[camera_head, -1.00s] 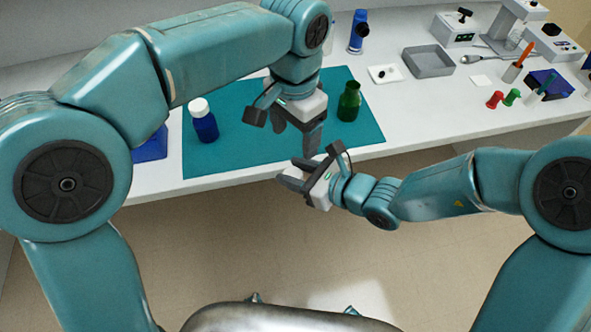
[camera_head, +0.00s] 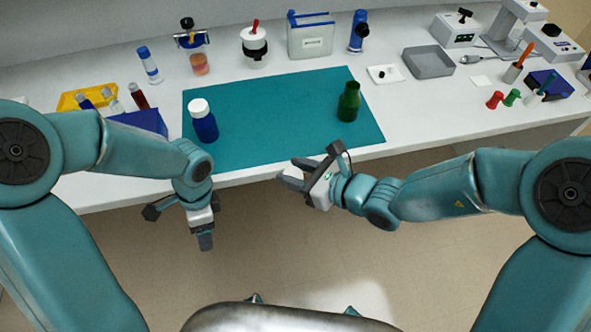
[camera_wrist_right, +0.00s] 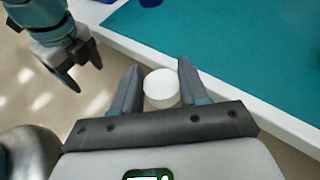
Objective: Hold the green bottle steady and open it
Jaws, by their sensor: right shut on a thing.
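The green bottle (camera_head: 349,104) stands upright on the right part of the teal mat, with no white cap on its neck. My right gripper (camera_head: 299,175) is in front of the bench's front edge, left of and nearer than the bottle. In the right wrist view its fingers are shut on a round white cap (camera_wrist_right: 161,88). My left gripper (camera_head: 205,236) hangs past the front edge, well left of the bottle and clear of it. It also shows in the wrist view (camera_wrist_right: 78,67).
A blue bottle with a white cap (camera_head: 203,122) stands on the mat's left part. The rest of the teal mat (camera_head: 270,110) is bare. A grey tray (camera_head: 428,62), a white dish (camera_head: 384,76) and red and green pieces lie right; vials and a yellow rack (camera_head: 75,101) stand left.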

